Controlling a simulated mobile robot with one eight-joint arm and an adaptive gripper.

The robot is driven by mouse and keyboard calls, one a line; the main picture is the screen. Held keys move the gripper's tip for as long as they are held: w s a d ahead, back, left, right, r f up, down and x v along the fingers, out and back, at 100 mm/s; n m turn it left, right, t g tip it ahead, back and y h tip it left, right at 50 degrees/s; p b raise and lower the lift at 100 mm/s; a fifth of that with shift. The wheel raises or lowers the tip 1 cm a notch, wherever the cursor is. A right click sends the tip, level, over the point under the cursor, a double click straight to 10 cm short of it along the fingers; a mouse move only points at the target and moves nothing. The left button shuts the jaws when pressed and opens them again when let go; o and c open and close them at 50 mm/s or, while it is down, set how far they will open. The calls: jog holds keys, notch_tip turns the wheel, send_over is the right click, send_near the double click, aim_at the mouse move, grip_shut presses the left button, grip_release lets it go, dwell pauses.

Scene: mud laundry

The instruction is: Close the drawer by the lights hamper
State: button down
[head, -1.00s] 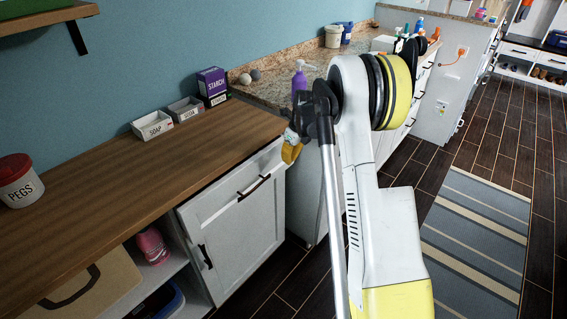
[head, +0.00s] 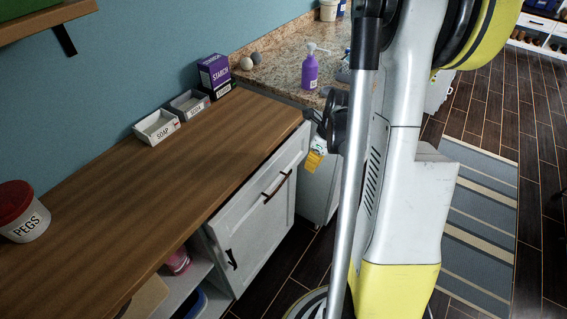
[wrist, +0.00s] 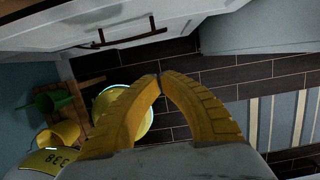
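A white drawer front (head: 252,197) with a dark bar handle (head: 277,186) sits under the wooden counter in the head view, above a white cabinet door (head: 262,245). I cannot tell clearly how far the drawer stands out. My gripper (head: 314,160) is beside the drawer's right end, partly hidden by my arm. In the wrist view my gripper's yellow fingers (wrist: 159,78) meet at their tips with nothing seen between them. A white front (wrist: 190,14) with a dark handle (wrist: 125,41) lies beyond the fingertips. No lights hamper can be made out.
Buckets (wrist: 55,102) stand low left in the wrist view. A striped rug (head: 480,220) lies right.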

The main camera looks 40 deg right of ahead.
aim_at(281, 173)
jog(key=w+a+f+b, duration=0.1)
jog(key=w+f+b, duration=0.4)
jog(key=f, duration=0.4)
jog(key=shift+w+a+f, duration=0.2)
jog(key=shift+a, duration=0.15)
jog(key=w, duration=0.1)
jog(key=w+a, duration=0.1)
jog(key=w, duration=0.1)
jog(key=w+a, duration=0.1)
jog(key=w, duration=0.1)
jog(key=shift+w+b, duration=0.2)
jog(key=shift+b, duration=0.1)
